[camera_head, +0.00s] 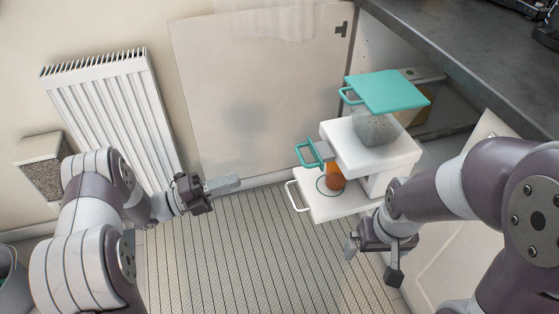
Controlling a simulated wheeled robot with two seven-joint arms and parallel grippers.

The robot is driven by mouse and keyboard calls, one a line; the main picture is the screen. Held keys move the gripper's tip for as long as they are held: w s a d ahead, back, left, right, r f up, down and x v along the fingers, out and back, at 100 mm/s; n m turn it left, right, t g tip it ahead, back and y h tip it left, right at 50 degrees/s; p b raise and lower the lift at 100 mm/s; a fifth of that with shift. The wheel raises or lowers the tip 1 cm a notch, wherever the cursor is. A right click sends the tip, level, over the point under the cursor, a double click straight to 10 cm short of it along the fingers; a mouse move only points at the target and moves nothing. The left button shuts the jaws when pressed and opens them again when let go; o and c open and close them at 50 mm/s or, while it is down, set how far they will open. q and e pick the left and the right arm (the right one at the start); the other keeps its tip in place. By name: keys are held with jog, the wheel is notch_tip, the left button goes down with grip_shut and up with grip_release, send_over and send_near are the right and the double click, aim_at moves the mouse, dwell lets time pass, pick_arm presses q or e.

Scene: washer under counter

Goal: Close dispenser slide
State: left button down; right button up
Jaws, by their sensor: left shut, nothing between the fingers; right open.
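The dispenser stands in the cabinet under the counter. It has a teal lid (387,91) on top, a clear hopper (378,128) with grainy contents and a white body (372,150). A slide with a teal handle (307,152) sticks out at its left side. A white tray (335,206) with a white loop handle extends below, with an orange-brown cup (335,178) on it. My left gripper (226,185) is shut and empty, left of the slide and apart from it. My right gripper (372,258) is open, below and right of the tray, with no visible contact.
A dark countertop (460,60) overhangs the cabinet at the right. An open pale door panel (262,90) stands behind. A white radiator (110,115) and a box with grainy contents (42,170) are at the left. The tiled floor (260,260) between my arms is clear.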

pick_arm(q)
jog(key=b, duration=0.3)
send_near(314, 155)
jog(key=d, duration=0.2)
jog(key=shift+w+d+r, duration=0.3)
jog(key=shift+w+r, duration=0.25)
jog(key=shift+r, duration=0.15)
jog(key=x, duration=0.2)
jog(key=b+x, duration=0.1)
jog(key=shift+w+d+f, duration=0.1)
jog(key=shift+d+f, duration=0.25)
jog(key=shift+d, duration=0.1)
jog(key=shift+w+d+r, duration=0.1)
jog(key=shift+w+d, duration=0.05)
jog(key=shift+d, duration=0.25)
